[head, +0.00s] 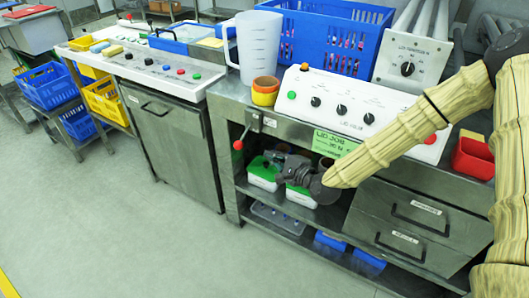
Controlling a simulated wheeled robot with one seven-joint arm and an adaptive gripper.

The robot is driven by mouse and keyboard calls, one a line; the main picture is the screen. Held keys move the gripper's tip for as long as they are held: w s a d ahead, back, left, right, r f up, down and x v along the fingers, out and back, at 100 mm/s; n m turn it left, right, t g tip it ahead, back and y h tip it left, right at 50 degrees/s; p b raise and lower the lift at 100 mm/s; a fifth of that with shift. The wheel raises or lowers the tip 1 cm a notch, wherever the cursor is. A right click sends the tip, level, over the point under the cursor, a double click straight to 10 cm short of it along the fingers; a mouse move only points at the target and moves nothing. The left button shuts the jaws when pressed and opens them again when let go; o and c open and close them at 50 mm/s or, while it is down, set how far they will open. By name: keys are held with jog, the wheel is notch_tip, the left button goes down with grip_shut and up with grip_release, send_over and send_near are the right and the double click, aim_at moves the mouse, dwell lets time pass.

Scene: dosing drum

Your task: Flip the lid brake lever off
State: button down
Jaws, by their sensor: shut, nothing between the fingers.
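A small lever with a red ball knob (238,145) sticks out from the front edge of the bench, at its left corner. It is the only lever I can make out, and its label is too small to read, so I cannot confirm it is the lid brake lever. The knob hangs to the lower left of its mount. My gripper (279,168) is dark grey, shut and empty. It is to the right of the knob and a little lower, in front of the open shelf, apart from the lever in the picture.
A white control panel (345,95) with knobs and buttons stands on the bench above my gripper. A green label (333,144) hangs below it. Tubs with green (263,173) sit on the shelf behind my gripper. Drawers (415,215) are at right.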

aim_at(244, 135)
jog(key=w+a, duration=0.5)
jog(key=a, duration=0.2)
jog(key=shift+p, duration=0.35)
jog(key=shift+s+a+r+m+g+p, duration=0.25)
jog(key=shift+r+m+g+p, duration=0.1)
jog(key=shift+m, duration=0.15)
dwell(0.8)
notch_tip(244, 135, up, 7)
jog(key=s+a+m+g+y+p, duration=0.1)
jog(key=m+g+y, duration=0.1)
jog(key=m+g, duration=0.3)
jog(key=shift+s+m, duration=0.3)
jog(key=shift+m, duration=0.7)
jog(key=shift+a, duration=0.1)
